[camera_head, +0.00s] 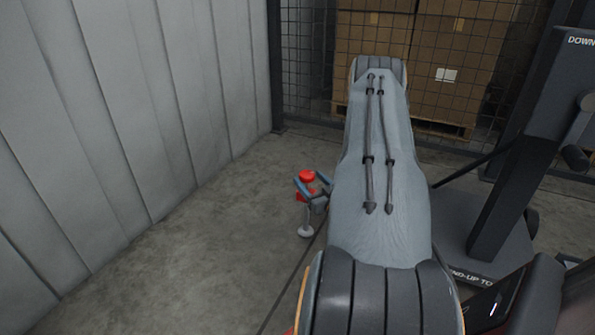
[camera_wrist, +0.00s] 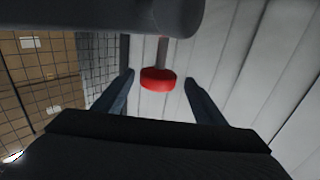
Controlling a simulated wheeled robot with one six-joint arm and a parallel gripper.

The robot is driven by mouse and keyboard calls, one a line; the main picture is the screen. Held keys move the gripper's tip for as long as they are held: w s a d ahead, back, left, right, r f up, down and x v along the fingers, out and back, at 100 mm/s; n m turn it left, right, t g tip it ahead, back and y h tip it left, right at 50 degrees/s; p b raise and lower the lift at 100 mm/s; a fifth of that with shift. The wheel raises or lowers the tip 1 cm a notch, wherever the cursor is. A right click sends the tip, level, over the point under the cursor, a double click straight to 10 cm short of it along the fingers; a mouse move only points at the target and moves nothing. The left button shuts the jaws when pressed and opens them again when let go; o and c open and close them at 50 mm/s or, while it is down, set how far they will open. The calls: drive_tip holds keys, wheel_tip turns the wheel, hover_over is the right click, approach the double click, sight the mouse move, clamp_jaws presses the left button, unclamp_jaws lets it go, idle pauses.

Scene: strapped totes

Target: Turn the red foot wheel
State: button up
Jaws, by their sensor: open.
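The red foot wheel (camera_head: 307,175) shows in the head view low beside the left wall, just left of my arm, above a pale round foot. In the wrist view the red wheel (camera_wrist: 158,79) hangs on a grey stem below a thick grey bar (camera_wrist: 150,16). My gripper (camera_head: 312,181) is open, with one finger on each side of the wheel. In the wrist view my gripper (camera_wrist: 159,86) shows a gap between each finger and the wheel. Whether the fingertips reach fully past it I cannot tell. My arm hides part of the area right of the wheel.
A grey panelled wall (camera_head: 120,120) runs along the left. A wire mesh fence (camera_head: 305,60) with stacked cardboard boxes (camera_head: 440,75) behind it closes the back. A dark machine post (camera_head: 520,130) with a base stands at the right. The floor (camera_head: 200,250) left of my arm is clear.

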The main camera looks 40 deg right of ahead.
sight(305, 173)
drive_tip(key=b+x, duration=0.2)
drive_tip(key=x, duration=0.3)
drive_tip(key=shift+d+f, duration=0.1)
drive_tip(key=shift+d, duration=0.1)
drive_tip(key=shift+b+x, duration=0.5)
drive_tip(key=shift+x, duration=0.35)
drive_tip(key=c, duration=1)
